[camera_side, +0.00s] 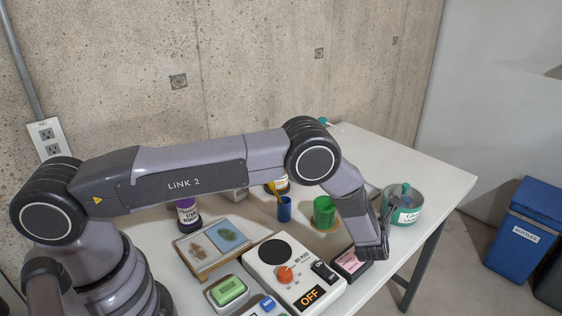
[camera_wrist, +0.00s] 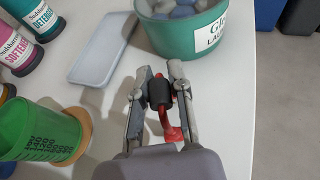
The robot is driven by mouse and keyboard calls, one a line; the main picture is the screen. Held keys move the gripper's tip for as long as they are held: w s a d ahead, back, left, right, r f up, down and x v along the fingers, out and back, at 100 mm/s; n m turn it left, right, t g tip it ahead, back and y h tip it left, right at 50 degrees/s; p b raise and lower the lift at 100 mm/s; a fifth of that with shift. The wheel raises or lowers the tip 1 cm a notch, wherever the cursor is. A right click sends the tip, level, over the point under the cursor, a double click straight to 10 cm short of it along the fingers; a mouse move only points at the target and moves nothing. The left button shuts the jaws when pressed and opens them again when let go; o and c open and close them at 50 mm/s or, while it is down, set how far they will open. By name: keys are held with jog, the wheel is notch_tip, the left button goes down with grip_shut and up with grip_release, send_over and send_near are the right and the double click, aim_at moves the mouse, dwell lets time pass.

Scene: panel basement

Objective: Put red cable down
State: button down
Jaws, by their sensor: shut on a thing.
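The red cable (camera_wrist: 172,131) shows in the wrist view as a red piece with a black cylindrical part (camera_wrist: 159,93). My gripper (camera_wrist: 159,76) is shut on the black part, with one grey finger on each side. The red part runs back below it toward the palm, where my wrist hides the rest. In the side view my gripper (camera_side: 389,202) is at the right of the table, beside the teal tub (camera_side: 405,213). The cable cannot be made out in that view. Whether it touches the table is unclear.
A green measuring cup (camera_wrist: 40,128) on a round wooden coaster and a pale grey tray (camera_wrist: 101,48) are left of my gripper. Bottles stand beyond. A pink-topped box (camera_side: 350,262) and a switch panel (camera_side: 300,283) lie nearby. The table's right edge is close.

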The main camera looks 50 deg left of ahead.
jog(key=shift+f, duration=0.1)
jog(key=c, duration=1)
grip_release()
jog(key=shift+c, duration=0.2)
